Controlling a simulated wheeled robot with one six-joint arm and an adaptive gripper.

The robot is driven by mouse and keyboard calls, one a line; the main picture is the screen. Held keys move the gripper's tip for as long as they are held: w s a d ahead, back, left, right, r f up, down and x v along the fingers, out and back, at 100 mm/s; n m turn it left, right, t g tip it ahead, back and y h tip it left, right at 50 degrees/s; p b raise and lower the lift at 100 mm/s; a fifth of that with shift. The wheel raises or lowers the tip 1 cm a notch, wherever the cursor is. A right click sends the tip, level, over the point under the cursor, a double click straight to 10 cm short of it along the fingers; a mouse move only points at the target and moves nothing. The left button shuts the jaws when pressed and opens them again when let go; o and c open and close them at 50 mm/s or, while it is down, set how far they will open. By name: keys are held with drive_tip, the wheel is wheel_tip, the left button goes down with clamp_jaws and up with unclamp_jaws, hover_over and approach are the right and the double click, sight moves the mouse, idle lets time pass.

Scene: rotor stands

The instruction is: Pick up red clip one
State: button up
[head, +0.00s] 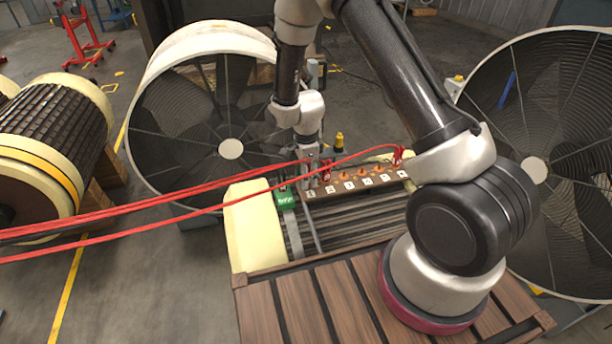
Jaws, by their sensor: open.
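A red clip (326,172) on a red cable sits at the left part of the brown terminal strip (335,197). Another red clip (398,158) is at the strip's right end. I cannot read which one is numbered one. My gripper (311,172) points down at the strip's left end, just left of the nearer red clip. It is open, and its fingertips are small and partly hidden among cables, so I cannot tell whether they touch the clip.
Red cables (150,212) run across from the left edge to the strip. A green box (287,198) stands left of the strip. Large fans flank it, the left fan (229,150) and the right fan (534,171). A slatted wooden deck (300,300) lies in front.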

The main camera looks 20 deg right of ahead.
drive_tip(key=shift+f, duration=0.15)
clamp_jaws()
wheel_tip(320, 180, up, 10)
drive_tip(key=shift+r, duration=0.1)
idle(0.6)
